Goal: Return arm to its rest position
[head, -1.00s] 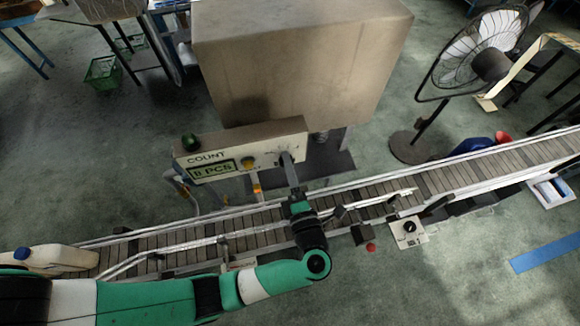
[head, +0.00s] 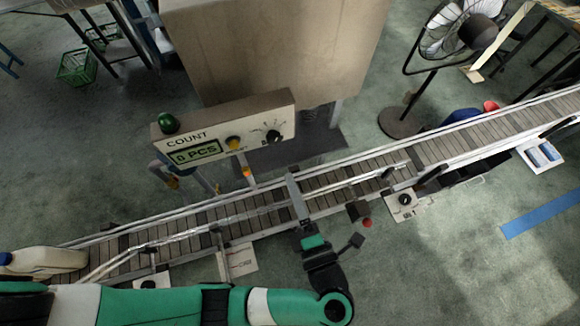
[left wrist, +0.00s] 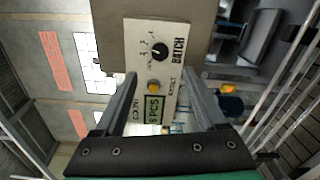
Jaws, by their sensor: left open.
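My left gripper (head: 294,194) is over the slatted conveyor (head: 227,209) in the head view, with its green and white arm coming in from the left. Its two fingers (left wrist: 158,92) stand apart in the left wrist view, with nothing between them. The counting panel (head: 222,140) is beyond the conveyor, apart from the gripper. It carries a display reading 0 PCS, a yellow button, a black knob (head: 272,136) and a green lamp. The panel also shows between the fingers in the left wrist view (left wrist: 171,75). My right gripper is not in view.
A cream bottle (head: 42,260) lies at the conveyor's left end. A large beige box machine (head: 275,50) stands behind the panel. A small control box with a knob (head: 403,200) sits at the conveyor's near side. A fan (head: 450,45) stands at the back right. Floor at the lower right is clear.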

